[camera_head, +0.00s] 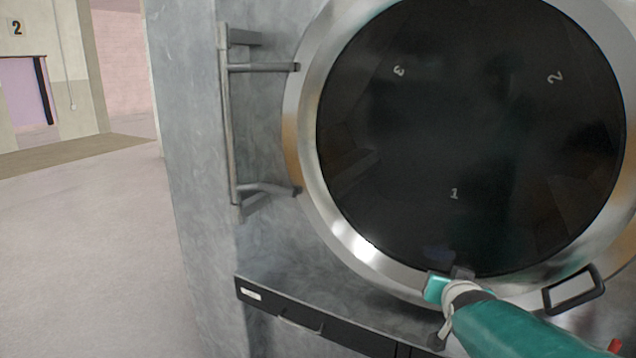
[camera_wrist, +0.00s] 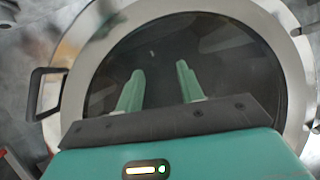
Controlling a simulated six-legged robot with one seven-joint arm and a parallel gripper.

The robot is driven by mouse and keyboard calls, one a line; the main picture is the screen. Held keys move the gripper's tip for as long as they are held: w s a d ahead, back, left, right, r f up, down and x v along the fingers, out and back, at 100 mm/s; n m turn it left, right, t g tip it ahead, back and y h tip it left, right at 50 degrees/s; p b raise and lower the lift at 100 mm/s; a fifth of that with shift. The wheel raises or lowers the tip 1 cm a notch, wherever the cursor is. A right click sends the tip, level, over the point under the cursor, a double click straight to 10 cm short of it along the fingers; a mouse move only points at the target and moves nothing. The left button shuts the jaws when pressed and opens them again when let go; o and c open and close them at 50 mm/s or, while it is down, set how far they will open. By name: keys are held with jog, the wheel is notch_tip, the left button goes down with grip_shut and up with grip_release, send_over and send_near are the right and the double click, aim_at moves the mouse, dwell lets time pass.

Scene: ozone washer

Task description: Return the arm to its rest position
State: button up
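My arm (camera_head: 513,329) is teal and reaches in from the lower right in the head view, in front of the washer. My gripper (camera_wrist: 158,82) shows in the wrist view with two green fingers spread apart and nothing between them. In the head view, its end is near the lower rim of the round door, and the fingers are mostly hidden. I cannot tell if it touches the door.
The washer's round dark door (camera_head: 470,130) has a metal rim (camera_head: 305,215) and a dark loop handle (camera_head: 574,290) at lower right. A metal bar (camera_head: 229,130) stands left of it. A black panel (camera_head: 310,318) runs below. Open floor (camera_head: 85,240) lies at left.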

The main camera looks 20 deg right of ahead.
jog(key=s+a+f+n+g+y, duration=0.1)
jog(key=s+a+n+g+y, duration=0.1)
jog(key=s+a, duration=0.3)
jog(key=s+a+f+n+g+y, duration=0.1)
jog(key=s+a+n+g+y, duration=0.1)
jog(key=a, duration=1)
jog(key=s+a+f+n+g+y, duration=0.1)
jog(key=s+a+n+g+y, duration=0.1)
jog(key=s+a, duration=0.5)
jog(key=shift+s+a+f+n, duration=0.15)
jog(key=shift+s+a+n, duration=0.2)
jog(key=shift+a+n, duration=0.45)
jog(key=shift+d, duration=0.15)
